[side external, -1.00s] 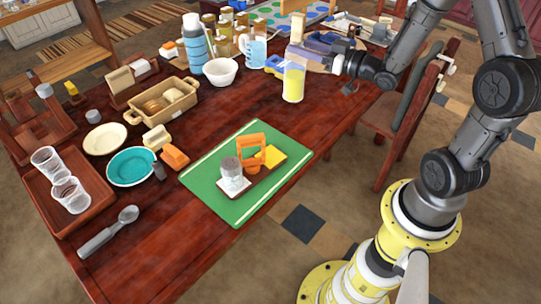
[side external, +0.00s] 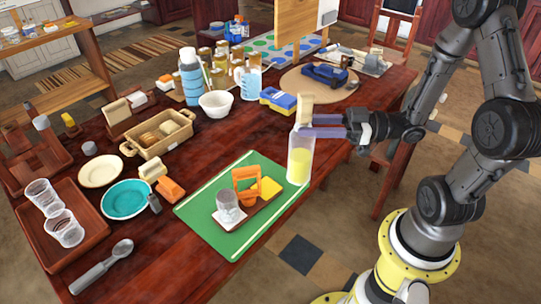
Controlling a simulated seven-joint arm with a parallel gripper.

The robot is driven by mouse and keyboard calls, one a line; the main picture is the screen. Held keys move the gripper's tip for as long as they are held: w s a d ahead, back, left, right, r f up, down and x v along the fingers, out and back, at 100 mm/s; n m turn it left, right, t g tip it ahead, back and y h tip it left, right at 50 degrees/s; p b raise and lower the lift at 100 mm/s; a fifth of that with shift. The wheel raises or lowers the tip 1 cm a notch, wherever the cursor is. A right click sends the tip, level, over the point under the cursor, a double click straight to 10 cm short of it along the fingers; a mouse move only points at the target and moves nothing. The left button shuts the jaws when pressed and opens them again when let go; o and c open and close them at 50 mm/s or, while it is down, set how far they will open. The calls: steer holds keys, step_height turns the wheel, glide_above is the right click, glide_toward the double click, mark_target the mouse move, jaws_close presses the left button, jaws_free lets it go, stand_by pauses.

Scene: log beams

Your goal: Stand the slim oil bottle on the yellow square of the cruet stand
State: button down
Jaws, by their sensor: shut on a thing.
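The slim oil bottle (side external: 300,163) is clear, with yellow oil in its lower part and a pale stopper on top. My gripper (side external: 309,126) is shut on its neck from the right. The bottle is upright, in front of the green mat's right corner in the picture; I cannot tell how far its base is above the surface. The cruet stand (side external: 246,216) is a small brown tray on the mat, with an orange upright handle. Its yellow square (side external: 268,187) is right of the handle, bare, and apart from the bottle. A clear glass (side external: 228,206) stands at its left end.
The green mat (side external: 207,208) lies near the table's front edge. A teal bowl (side external: 126,200) and orange block (side external: 170,188) are left of it. A blue-yellow sponge (side external: 278,99) and white bowl (side external: 215,104) are behind. The table strip behind the mat is clear.

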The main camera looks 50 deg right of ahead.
steer(key=w+f, duration=1)
steer(key=f, duration=0.1)
steer(key=shift+w+f, duration=0.2)
steer(key=shift+w, duration=0.1)
steer(key=shift+a+f, duration=0.1)
steer(key=shift+f, duration=0.05)
steer(key=shift+c, duration=2.4)
jaws_free()
